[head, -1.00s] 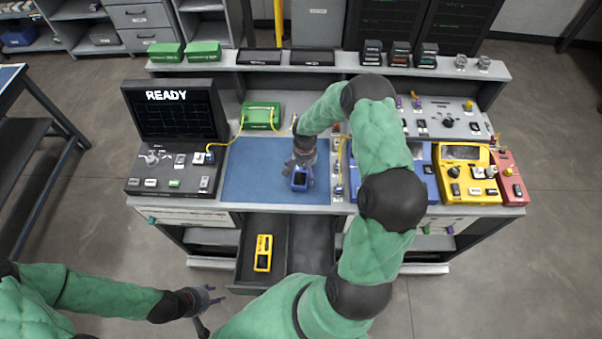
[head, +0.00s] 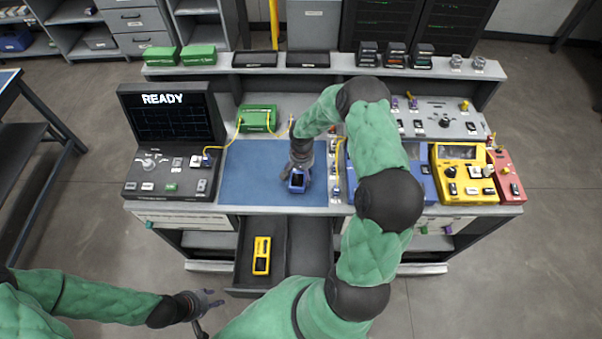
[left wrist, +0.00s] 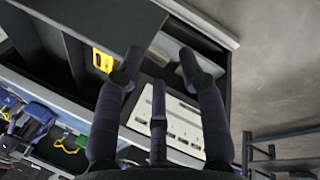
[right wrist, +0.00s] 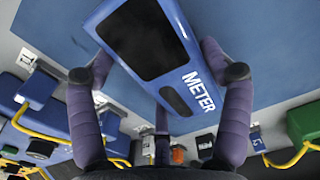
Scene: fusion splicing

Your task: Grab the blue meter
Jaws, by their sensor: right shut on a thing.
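The blue meter (head: 298,180) is at the right part of the blue mat (head: 255,175) on the workbench. My right gripper (head: 302,160) is shut on it from its far side. In the right wrist view the meter (right wrist: 160,60) shows a dark screen and the white word METER, with the fingers (right wrist: 165,85) around its sides. I cannot tell whether the meter touches the mat. My left gripper (head: 205,305) is open and empty, low at the left in front of the bench; its spread fingers (left wrist: 160,85) show in the left wrist view.
An open drawer (head: 240,262) below the mat holds a yellow meter (head: 262,255). A monitor reading READY (head: 172,110) stands left of the mat. Blue, yellow (head: 463,180) and red instruments stand at the right. A green box (head: 258,117) with yellow cables lies behind the mat.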

